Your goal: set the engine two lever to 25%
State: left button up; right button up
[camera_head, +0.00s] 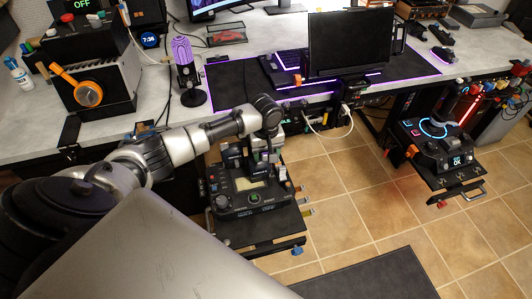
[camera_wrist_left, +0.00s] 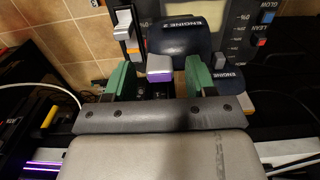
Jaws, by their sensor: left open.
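The throttle panel (camera_head: 226,201) sits on a pull-out shelf below the desk, with a small screen and several levers. My left gripper (camera_head: 268,150) is over the back part of this panel, pointing down. In the left wrist view my left gripper (camera_wrist_left: 158,78) is open, with one green finger on each side. A dark lever handle marked ENGINE (camera_wrist_left: 185,40) stands just ahead of the fingers. A pale, purple-tinted block (camera_wrist_left: 160,74) shows between the fingers; contact cannot be told. A second ENGINE handle (camera_wrist_left: 229,78) is partly hidden by the right finger. My right gripper is not seen.
A white-topped lever (camera_wrist_left: 124,22) with an orange base stands left of the fingers. The desk edge (camera_head: 330,93) is behind the panel. Another control box (camera_head: 440,140) sits on a shelf at right. Open tiled floor (camera_head: 350,205) lies between them.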

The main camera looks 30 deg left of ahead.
pick_arm(q)
jog(key=shift+f, duration=0.1)
grip_shut()
jog(key=shift+w+a+r+p, duration=0.2)
jog(key=shift+a+p, duration=0.05)
jog(key=shift+p, duration=0.1)
jog(key=shift+w+a+f+p, duration=0.15)
jog(key=shift+w+a+p, duration=0.2)
jog(key=shift+w+a, duration=0.15)
grip_release()
jog(key=shift+s, duration=0.1)
notch_tip(320, 180, up, 11)
jog(key=p, duration=0.1)
dwell(0.3)
